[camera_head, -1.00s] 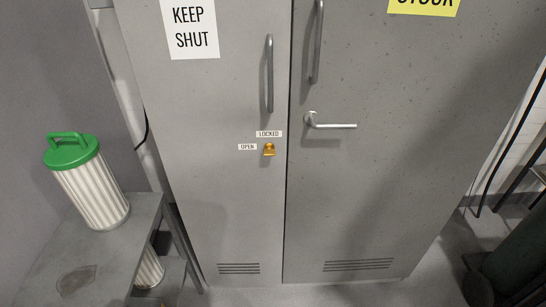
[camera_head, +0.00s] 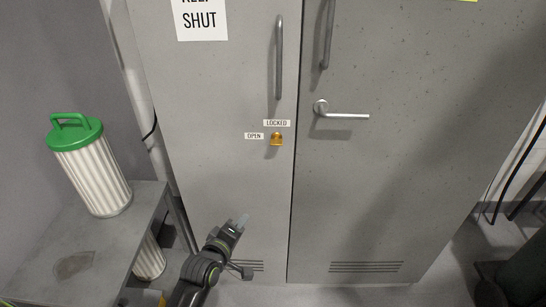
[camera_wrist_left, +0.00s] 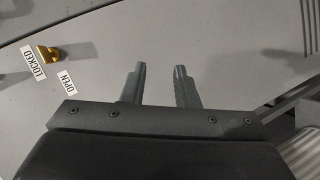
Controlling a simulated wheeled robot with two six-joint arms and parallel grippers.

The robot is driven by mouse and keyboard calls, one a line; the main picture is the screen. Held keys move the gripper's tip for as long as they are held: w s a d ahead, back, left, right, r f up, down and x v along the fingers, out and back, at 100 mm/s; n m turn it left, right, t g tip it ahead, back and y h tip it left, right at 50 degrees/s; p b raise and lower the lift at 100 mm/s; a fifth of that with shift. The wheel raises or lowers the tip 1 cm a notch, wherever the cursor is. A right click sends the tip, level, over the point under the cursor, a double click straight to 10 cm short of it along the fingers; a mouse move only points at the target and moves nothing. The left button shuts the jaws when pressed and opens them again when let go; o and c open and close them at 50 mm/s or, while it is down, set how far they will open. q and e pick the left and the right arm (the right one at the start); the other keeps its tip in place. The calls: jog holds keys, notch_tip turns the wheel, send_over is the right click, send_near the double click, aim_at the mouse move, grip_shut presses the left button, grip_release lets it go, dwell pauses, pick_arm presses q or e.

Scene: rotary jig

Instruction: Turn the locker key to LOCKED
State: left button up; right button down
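The brass locker key (camera_head: 277,139) sits on the left door of a grey locker (camera_head: 230,90). A LOCKED label (camera_head: 277,123) is just above it and an OPEN label (camera_head: 254,136) is to its left. In the left wrist view the key (camera_wrist_left: 47,53) is at the upper left, beside the labels. My left gripper (camera_head: 242,220) is below and left of the key, apart from it. In the left wrist view its two fingers (camera_wrist_left: 159,84) are parted with nothing between them. My right gripper is in neither view.
A grey shelf (camera_head: 125,240) stands at the left with a green-lidded white filter (camera_head: 92,170) on it. A lever handle (camera_head: 342,115) sticks out from the right door, and long bar handles (camera_head: 279,60) are above. The door front around the key is clear.

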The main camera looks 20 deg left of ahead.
pick_arm(q)
notch_tip(320, 180, up, 16)
jog(key=d+n+t+h+b, duration=0.1)
jog(key=d+n+t, duration=0.1)
jog(key=n+t, duration=0.15)
jog(key=p, duration=0.2)
send_near(275, 145)
jog(key=w, duration=0.8)
jog(key=shift+w+d+f, duration=0.2)
jog(key=shift+w+d, duration=0.2)
grip_shut()
